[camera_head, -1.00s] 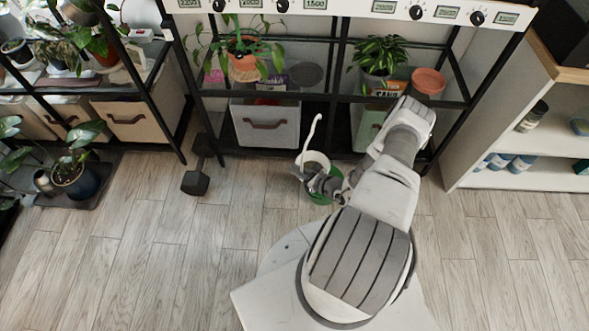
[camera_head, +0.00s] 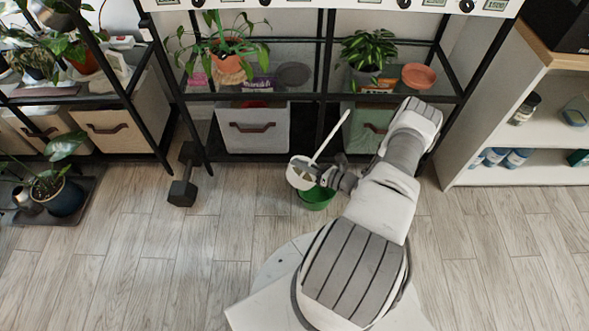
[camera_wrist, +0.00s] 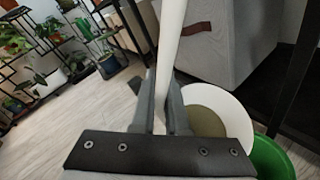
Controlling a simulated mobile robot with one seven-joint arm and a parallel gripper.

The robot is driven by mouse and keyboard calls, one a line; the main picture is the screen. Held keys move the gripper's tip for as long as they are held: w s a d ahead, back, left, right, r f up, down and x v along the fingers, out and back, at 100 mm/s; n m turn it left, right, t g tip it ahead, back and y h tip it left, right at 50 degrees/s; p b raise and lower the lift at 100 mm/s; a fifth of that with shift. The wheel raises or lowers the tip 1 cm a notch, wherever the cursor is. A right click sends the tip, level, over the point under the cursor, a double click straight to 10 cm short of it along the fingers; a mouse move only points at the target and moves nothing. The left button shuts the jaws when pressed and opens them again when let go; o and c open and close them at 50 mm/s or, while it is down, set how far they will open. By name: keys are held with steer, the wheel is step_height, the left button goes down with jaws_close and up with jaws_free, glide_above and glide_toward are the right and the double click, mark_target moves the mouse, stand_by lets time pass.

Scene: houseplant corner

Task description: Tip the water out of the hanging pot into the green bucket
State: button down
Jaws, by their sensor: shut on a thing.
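The white hanging pot (camera_head: 298,178) has a long white hanger that rises from it and leans to the right in the head view. My gripper (camera_head: 322,178) is at the pot's right side, shut on the hanger, which passes between the fingers in the wrist view. The pot (camera_wrist: 235,104) shows there with a dull olive-brown surface inside; I cannot tell whether it is water. The green bucket (camera_head: 317,203) stands on the floor below and a little right of the pot, partly covered by it. Its rim and inside also show in the wrist view (camera_wrist: 270,160).
A black-framed shelf rack stands behind, with a grey fabric bin (camera_head: 254,133) and potted plants. A dark dumbbell (camera_head: 184,180) lies on the floor to the left. A white shelf unit (camera_head: 480,150) stands at the right. The floor between dumbbell and bucket is clear.

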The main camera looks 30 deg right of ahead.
steer(key=s+d+r+m+t+y, duration=0.1)
steer(key=d+r+m+t, duration=0.2)
steer(key=d+m, duration=0.4)
steer(key=shift+d+r+t, duration=0.3)
steer(key=shift+d+t, duration=0.3)
steer(key=shift+d, duration=1.2)
steer(key=shift+m, duration=0.3)
stand_by(1.0)
